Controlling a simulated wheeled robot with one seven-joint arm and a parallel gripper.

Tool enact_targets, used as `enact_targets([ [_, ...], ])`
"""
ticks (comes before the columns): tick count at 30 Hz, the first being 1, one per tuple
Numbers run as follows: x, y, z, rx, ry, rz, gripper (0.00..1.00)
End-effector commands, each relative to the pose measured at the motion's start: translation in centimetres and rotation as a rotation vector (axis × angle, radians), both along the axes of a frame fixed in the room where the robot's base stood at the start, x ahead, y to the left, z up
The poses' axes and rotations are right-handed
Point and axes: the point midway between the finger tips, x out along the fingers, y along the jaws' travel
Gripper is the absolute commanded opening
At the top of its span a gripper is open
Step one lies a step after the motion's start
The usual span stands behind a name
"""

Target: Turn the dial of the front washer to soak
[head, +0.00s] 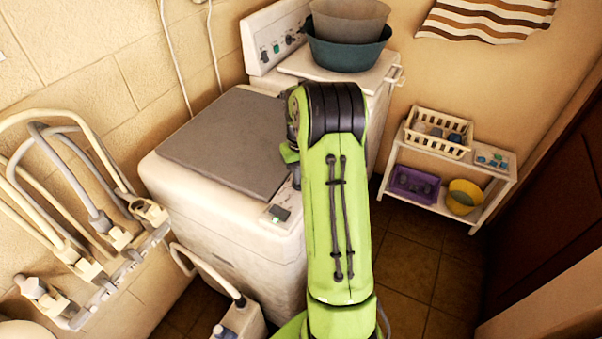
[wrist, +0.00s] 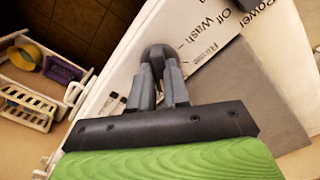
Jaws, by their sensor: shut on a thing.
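The front washer (head: 262,238) is a white machine with a grey lid (head: 225,140), left of my arm in the head view. My gripper (wrist: 158,62) points at its white panel (wrist: 190,22) in the wrist view. Its fingers are shut on a dark round dial (wrist: 156,50), which shows between and just beyond the fingertips. "Off", "Wash" and "Power" are printed on the panel right of the dial; another word is too blurred to read. I see no soak label, and the dial's pointer is not clear.
A second white washer (head: 262,55) with stacked basins (head: 347,45) stands behind. A white shelf (head: 480,193) with baskets is at the right. Pipes and taps (head: 100,250) line the left wall. Brown floor tiles (head: 415,265) are clear right of my arm.

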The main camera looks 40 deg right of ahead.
Motion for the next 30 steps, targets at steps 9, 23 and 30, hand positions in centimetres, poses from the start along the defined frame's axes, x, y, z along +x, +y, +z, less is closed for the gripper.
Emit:
enact_targets([
  [9,0.1,-0.1,0.1,-0.002,-0.003,-0.001,0.33],
  [23,0.1,-0.1,1.7,-0.004,-0.004,-0.002,0.41],
  [30,0.1,-0.1,8.5,-0.006,-0.007,-0.002,0.41],
])
